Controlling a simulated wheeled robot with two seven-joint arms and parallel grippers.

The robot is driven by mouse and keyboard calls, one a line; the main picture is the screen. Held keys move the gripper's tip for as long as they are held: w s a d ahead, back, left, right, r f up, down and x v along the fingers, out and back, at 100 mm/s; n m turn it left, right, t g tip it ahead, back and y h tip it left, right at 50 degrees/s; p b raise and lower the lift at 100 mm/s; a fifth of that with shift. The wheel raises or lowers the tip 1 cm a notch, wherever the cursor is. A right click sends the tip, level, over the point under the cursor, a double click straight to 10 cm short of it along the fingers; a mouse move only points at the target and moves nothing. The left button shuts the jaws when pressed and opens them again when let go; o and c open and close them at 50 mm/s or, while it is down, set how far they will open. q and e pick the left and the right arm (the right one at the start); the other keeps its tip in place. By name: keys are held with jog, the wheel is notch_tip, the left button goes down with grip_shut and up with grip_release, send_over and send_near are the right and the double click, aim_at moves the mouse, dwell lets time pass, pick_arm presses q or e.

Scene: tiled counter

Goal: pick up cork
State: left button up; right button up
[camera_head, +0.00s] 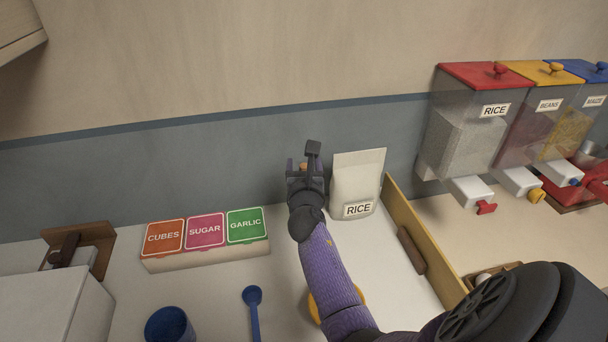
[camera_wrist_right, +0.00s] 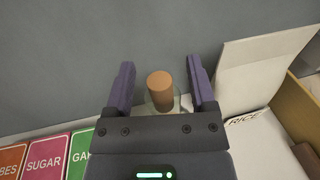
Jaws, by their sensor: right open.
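The cork (camera_wrist_right: 160,92) is a brown cylinder, seen between the two fingers of my right gripper (camera_wrist_right: 159,72) in the right wrist view. It appears to stand on a pale, glassy container, mostly hidden behind the gripper body. There are gaps between the cork and both fingers. In the head view, my right gripper (camera_head: 304,165) is near the back wall, left of the rice bag, and a small orange-brown bit of the cork (camera_head: 304,168) shows between its fingers. My left gripper is not in view.
A white rice bag (camera_head: 356,185) stands just right of my right gripper, beside a wooden board (camera_head: 420,240). A box labelled cubes, sugar and garlic (camera_head: 205,256) lies to the left. A blue cup (camera_head: 170,326) and blue spoon (camera_head: 253,310) are in front.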

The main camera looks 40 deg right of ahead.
jog(key=shift+x, duration=0.8)
grip_shut()
